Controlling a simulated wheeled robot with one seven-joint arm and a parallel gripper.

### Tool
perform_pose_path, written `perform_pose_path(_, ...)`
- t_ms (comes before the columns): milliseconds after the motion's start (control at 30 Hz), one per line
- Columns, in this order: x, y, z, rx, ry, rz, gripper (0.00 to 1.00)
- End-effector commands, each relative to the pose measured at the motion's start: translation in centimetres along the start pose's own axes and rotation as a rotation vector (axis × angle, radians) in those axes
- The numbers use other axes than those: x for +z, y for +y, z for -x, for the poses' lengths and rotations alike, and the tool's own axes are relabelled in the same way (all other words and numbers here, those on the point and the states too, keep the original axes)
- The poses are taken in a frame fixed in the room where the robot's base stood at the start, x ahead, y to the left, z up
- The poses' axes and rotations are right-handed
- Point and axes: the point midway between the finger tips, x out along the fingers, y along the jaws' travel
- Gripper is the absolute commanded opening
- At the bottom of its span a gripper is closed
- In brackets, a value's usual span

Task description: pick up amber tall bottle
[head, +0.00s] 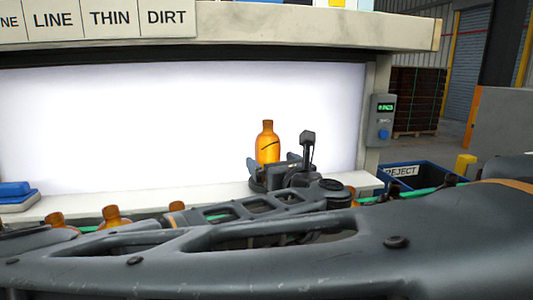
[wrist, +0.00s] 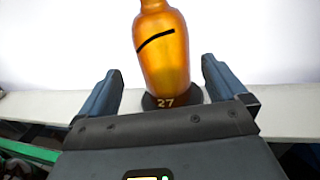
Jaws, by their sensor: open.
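The amber tall bottle (head: 267,145) stands upright in front of the bright white panel in the head view, with a dark slanted line on its side. In the wrist view the amber bottle (wrist: 162,55) stands on a dark round base marked 27 (wrist: 166,102), and its top is cut off by the frame. My gripper (wrist: 160,88) is open, with one finger on each side of the bottle's lower part in the picture. Gaps show between the fingers and the glass. In the head view my gripper (head: 283,172) partly hides the bottle's bottom.
Several other amber bottles (head: 112,217) stand in a row along a green strip, partly hidden by my arm. A blue reject bin (head: 425,178) is at the right. A grey control box (head: 382,121) is on the post.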

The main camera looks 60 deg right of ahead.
Motion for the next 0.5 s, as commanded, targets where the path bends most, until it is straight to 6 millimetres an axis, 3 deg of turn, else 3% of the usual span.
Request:
perform_pose_path(300,0.3,-0.6,-4.2,-0.002,-0.001,0.000,0.99)
perform_pose_path(500,0.1,-0.6,-5.0,-0.002,-0.001,0.002,0.99)
